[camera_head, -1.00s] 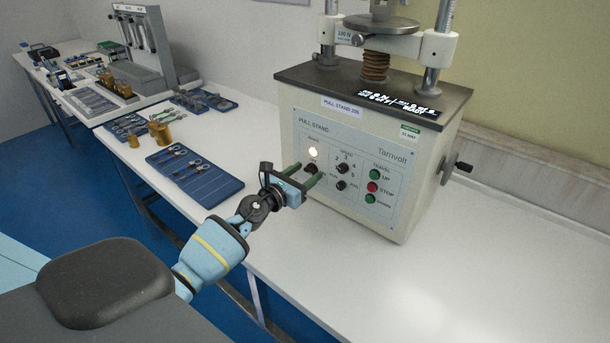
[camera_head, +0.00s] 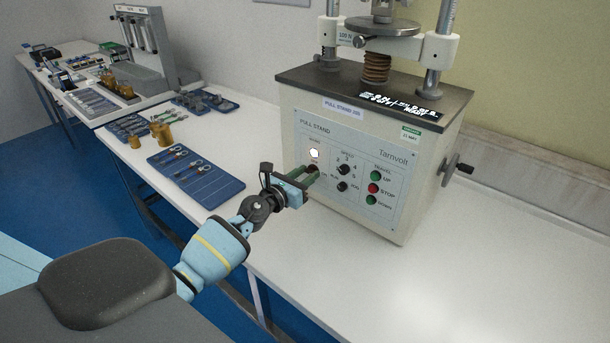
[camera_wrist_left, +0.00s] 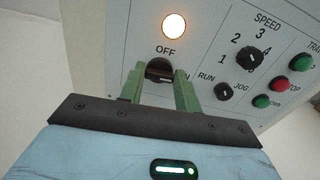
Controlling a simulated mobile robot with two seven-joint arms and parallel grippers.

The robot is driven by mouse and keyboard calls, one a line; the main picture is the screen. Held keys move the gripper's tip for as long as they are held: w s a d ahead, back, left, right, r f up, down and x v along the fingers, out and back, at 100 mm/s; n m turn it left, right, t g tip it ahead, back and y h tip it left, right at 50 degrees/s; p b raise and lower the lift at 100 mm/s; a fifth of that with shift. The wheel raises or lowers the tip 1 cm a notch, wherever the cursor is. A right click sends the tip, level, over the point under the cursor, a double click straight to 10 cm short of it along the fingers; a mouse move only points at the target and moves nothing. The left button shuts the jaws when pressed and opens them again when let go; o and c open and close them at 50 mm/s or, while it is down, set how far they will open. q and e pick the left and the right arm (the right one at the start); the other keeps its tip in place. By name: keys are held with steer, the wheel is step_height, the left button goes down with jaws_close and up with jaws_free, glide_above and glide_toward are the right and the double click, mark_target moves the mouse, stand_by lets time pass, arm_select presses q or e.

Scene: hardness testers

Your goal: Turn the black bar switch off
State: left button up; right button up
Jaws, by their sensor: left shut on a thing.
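The pull stand (camera_head: 345,165) is a cream machine with a dark top on the white bench. The black bar switch (camera_wrist_left: 159,70) sits on its front panel under a lit lamp (camera_wrist_left: 174,26), with an OFF label above it. The lamp also glows in the head view (camera_head: 314,153). My left gripper (camera_head: 306,176) is at the panel's left part. In the left wrist view its green fingers (camera_wrist_left: 160,84) stand either side of the switch, shut on it. The fingers hide part of the switch and of the label beside it. My right gripper is in neither view.
The panel also has a speed knob (camera_wrist_left: 248,58), a run/jog knob (camera_wrist_left: 223,91), a green up button (camera_head: 376,175), a red stop button (camera_head: 373,188) and a green down button (camera_head: 370,200). A blue tool tray (camera_head: 195,172) lies left on the bench. The bench's right front is clear.

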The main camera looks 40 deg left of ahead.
arm_select(q)
steer(key=n, duration=0.3)
steer(key=shift+n+p, duration=0.3)
steer(key=shift+n, duration=0.1)
steer(key=n, duration=0.4)
steer(key=shift+a+n, duration=0.15)
steer(key=shift+n, duration=0.15)
steer(key=n+p, duration=0.1)
steer(key=n, duration=0.4)
steer(key=shift+f, duration=0.1)
steer(key=n, duration=0.2)
steer(key=shift+n, duration=0.4)
steer(key=shift+f+n+p, duration=0.1)
steer(key=shift+n+p, duration=0.25)
steer(key=shift+n, duration=0.15)
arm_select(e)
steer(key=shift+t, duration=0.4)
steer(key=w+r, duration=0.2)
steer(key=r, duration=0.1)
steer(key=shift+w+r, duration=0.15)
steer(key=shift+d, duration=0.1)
arm_select(q)
steer(key=o, duration=1)
